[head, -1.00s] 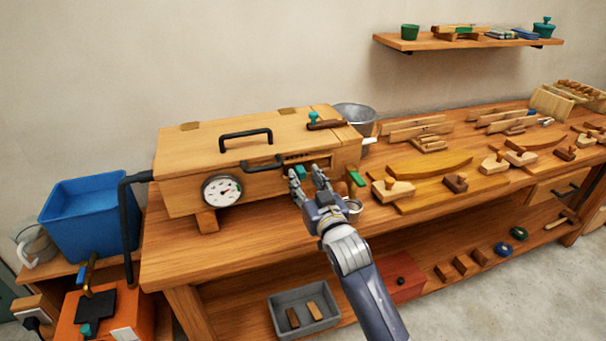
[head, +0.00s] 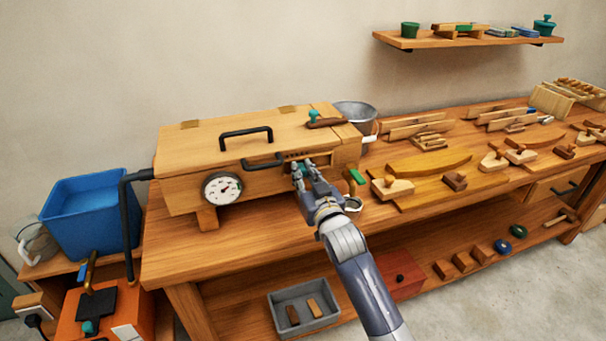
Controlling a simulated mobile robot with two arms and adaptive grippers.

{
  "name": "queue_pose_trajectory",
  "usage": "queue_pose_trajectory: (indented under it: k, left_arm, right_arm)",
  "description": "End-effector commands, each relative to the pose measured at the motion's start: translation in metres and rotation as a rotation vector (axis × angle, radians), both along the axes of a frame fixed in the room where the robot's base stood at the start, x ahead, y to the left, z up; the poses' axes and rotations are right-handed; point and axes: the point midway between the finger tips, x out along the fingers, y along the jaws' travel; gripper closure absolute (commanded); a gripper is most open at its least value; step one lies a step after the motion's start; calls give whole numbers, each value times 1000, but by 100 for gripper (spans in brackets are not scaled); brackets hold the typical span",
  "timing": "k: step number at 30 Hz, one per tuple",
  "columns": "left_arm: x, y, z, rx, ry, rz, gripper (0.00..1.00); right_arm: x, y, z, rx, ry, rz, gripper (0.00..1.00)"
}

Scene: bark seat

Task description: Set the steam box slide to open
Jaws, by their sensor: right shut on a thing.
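The wooden steam box (head: 190,182) stands on the workbench, with a black handle on its lid, another on its front and a round dial gauge (head: 222,188) at the front left. Its slide sits in a slot at the right of the front face, and a bit of the teal slide knob (head: 305,168) shows between my fingers. My right gripper (head: 304,171) is shut on the slide knob, against the box front. The gripper hides most of the knob and part of the slot. My left gripper is not in view.
A green-topped tap (head: 355,177) sticks out right of my gripper, with a small metal cup (head: 351,204) below it. A metal bucket (head: 356,117) stands behind the box. Wooden planes and a curved board (head: 430,164) lie on the bench to the right.

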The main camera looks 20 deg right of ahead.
Motion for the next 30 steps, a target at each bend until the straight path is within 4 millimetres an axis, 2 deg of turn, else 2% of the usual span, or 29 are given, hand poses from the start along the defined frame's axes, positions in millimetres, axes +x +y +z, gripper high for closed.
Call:
queue_pose_trajectory:
  k: [6,9,20,21,23,30]
  left_arm:
    - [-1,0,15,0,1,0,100]
    - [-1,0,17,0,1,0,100]
    - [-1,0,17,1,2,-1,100]
    - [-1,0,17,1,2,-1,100]
    - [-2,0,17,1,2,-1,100]
    - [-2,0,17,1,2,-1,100]
  right_arm:
    - [1,-37,2,-5,2,-4,100]
    - [2,-48,1,-4,2,-3,100]
    - [2,-54,1,-2,-1,-5,100]
    - [2,-54,1,-2,-1,-5,75]
    - [2,-54,1,-2,-1,-5,62]
    - [2,-53,0,-1,0,-3,62]
